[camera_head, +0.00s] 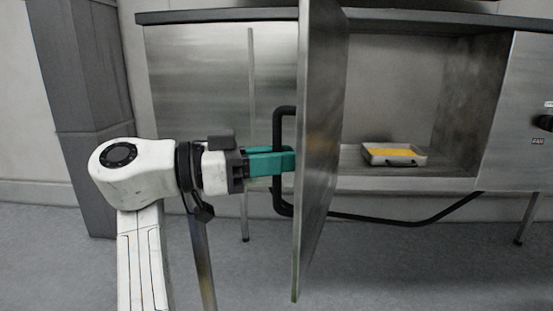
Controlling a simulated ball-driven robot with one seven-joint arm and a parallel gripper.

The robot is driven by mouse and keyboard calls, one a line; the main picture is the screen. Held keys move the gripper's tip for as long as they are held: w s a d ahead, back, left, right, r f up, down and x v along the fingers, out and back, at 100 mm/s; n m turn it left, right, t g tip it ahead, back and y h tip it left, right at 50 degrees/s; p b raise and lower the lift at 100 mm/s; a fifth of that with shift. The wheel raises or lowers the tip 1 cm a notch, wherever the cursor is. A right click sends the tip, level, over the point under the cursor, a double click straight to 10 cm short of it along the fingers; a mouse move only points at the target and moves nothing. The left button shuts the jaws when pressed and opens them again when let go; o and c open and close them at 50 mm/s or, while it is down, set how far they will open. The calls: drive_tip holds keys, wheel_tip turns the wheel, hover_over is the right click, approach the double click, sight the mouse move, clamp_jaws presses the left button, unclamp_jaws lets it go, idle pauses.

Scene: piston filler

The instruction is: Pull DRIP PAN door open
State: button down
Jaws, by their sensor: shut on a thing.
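The drip pan door (320,120) is a tall steel panel in the head view, standing swung out from the cabinet and seen nearly edge-on. Its black bar handle (278,199) is on the left face. My gripper (287,161) has teal fingers and reaches in from the left, shut on the handle. The fingertips are partly hidden by the handle and the door edge. Behind the door the compartment (390,75) is exposed, and a shallow pan (421,160) with yellow-orange contents sits on its floor.
The steel cabinet front (195,95) continues left of the door. A panel with a black knob (543,122) is at the far right. A black hose (400,222) runs below the compartment. A grey column (85,100) stands at the left. The floor in front is clear.

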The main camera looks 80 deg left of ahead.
drive_tip(key=c, duration=1.2)
unclamp_jaws()
drive_tip(key=s+b, duration=0.1)
drive_tip(key=s, duration=0.9)
drive_tip(key=shift+s, duration=0.35)
